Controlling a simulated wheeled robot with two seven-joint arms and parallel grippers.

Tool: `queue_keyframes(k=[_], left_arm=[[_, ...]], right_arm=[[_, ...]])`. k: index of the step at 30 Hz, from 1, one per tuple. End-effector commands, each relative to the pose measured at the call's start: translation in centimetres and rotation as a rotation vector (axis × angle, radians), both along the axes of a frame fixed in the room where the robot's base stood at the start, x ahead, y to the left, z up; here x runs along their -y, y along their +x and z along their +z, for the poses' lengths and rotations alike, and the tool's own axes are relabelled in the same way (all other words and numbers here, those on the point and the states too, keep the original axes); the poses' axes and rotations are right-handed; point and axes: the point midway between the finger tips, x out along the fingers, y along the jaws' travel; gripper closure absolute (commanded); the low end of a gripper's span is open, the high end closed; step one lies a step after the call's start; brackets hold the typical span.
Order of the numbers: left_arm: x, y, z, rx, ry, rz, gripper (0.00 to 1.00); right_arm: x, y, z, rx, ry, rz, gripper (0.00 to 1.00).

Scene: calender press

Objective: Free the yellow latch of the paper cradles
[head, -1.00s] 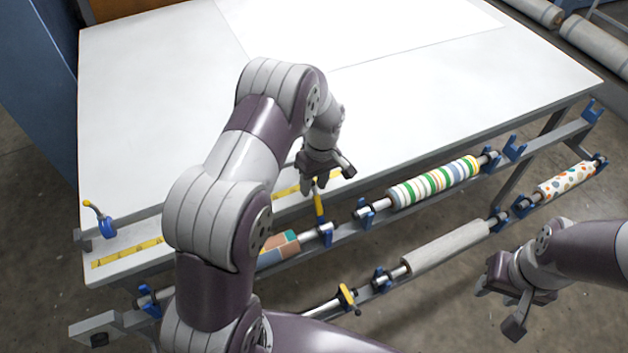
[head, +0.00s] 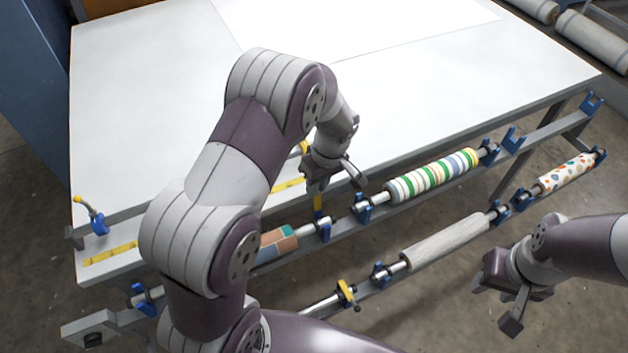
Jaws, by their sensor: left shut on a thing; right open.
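My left gripper (head: 317,186) is at the table's front edge, above the front rail. It is shut on a yellow latch (head: 318,202), an upright bar that shows just under the jaws. A yellow piece also shows just above the gripper (head: 304,147); I cannot tell whether it belongs to the same latch. The hold itself is mostly hidden by the jaws. A yellow collar with a dark knob (head: 346,291) sits on the lower rail. Blue paper cradles (head: 361,208) hold the rolls along the rails. My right gripper (head: 507,298) is open and empty, right of the lower rolls.
The striped roll (head: 432,176), dotted roll (head: 567,174), grey roll (head: 445,242) and brick-patterned roll (head: 277,244) lie along the rails. The white table (head: 150,110) carries a white sheet (head: 360,25). A blue clamp with a yellow handle (head: 98,224) stands at its left corner. My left arm hides part of the rails.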

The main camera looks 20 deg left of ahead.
Motion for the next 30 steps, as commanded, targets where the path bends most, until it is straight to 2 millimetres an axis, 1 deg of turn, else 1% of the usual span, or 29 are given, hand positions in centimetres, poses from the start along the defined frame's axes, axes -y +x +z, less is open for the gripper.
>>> queue_keyframes(k=[2,3,5,14,17,20,24,26,28,29,30], left_arm=[[0.1,-0.3,-0.3,-0.010,-0.003,0.002,1.00],[0.1,-0.3,-0.4,-0.011,-0.002,0.003,0.78],[0.1,-0.3,-0.4,-0.010,-0.003,0.003,0.60],[0.1,-0.1,-0.1,-0.005,-0.002,0.002,0.60],[0.3,0.0,0.9,-0.003,-0.003,0.003,0.60],[0.7,0.1,3.2,0.001,-0.003,0.002,0.60],[1.5,0.2,7.1,0.000,-0.002,0.001,0.60],[1.8,0.1,9.3,-0.004,-0.002,0.002,0.60],[2.0,0.1,10.8,-0.007,-0.002,0.001,0.60],[2.1,0.1,11.5,-0.009,-0.003,0.002,0.60],[2.2,0.1,12.0,-0.008,-0.002,0.001,0.60]], right_arm=[[0.0,0.0,0.0,0.000,0.000,0.000,0.57],[0.0,0.0,0.0,0.000,0.000,0.000,0.57],[0.0,0.0,0.0,0.000,0.000,0.000,0.57],[0.0,0.0,-0.1,0.000,0.000,0.000,0.57],[0.0,0.0,-0.5,0.000,0.000,0.000,0.57],[0.0,0.0,-1.2,0.000,0.000,0.000,0.57],[0.0,0.0,-2.0,0.000,0.000,0.000,0.57],[0.0,0.0,-0.7,-0.001,0.000,0.000,0.57],[0.0,0.0,0.1,0.000,0.000,0.000,0.57],[0.0,0.0,0.8,0.000,0.000,0.000,0.57],[0.0,0.0,1.2,0.000,0.000,0.000,0.57]])
